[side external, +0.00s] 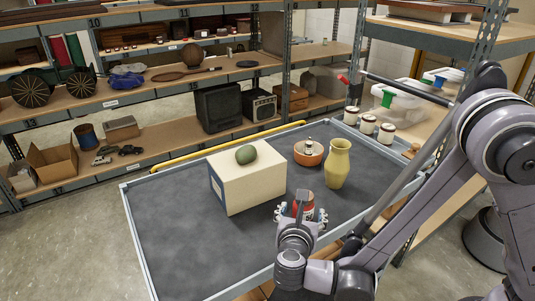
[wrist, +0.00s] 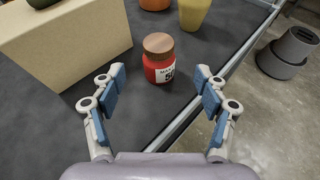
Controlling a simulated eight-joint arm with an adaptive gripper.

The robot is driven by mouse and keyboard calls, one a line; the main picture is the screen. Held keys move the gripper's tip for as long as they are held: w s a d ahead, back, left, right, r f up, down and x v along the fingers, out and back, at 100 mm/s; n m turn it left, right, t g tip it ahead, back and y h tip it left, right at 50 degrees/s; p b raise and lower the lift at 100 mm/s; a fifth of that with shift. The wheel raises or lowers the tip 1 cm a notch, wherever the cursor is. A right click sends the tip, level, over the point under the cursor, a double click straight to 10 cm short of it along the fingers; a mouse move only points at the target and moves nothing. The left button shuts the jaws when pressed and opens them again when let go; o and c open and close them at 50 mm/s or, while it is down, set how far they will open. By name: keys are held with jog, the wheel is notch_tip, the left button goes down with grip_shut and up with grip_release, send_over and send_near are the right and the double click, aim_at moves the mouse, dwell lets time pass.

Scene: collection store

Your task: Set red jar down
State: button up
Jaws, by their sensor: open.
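The red jar (wrist: 160,72) has a brown lid and a pale label. In the wrist view it stands upright on the dark cart top (wrist: 130,138). My gripper (wrist: 159,77) is open, with one blue-padded finger on each side and visible gaps to the jar. The jar is at or just beyond the fingertips; I cannot tell exactly how deep it sits between them. In the side external view the jar (side external: 309,211) is partly hidden behind my gripper (side external: 301,215), near the cart's front edge.
A cream box (side external: 248,183) bearing a green egg-shaped thing (side external: 246,154) stands left of the jar. A yellow vase (side external: 338,165) and an orange pot (side external: 308,154) stand behind it. The cart's raised rim (wrist: 228,72) runs along the right. The cart's left part is clear.

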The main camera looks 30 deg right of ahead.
jog(key=x, duration=1)
jog(key=shift+w+d, duration=0.2)
jog(key=shift+w, duration=0.1)
jog(key=shift+c, duration=0.3)
jog(key=c, duration=1.4)
jog(key=shift+r, duration=0.1)
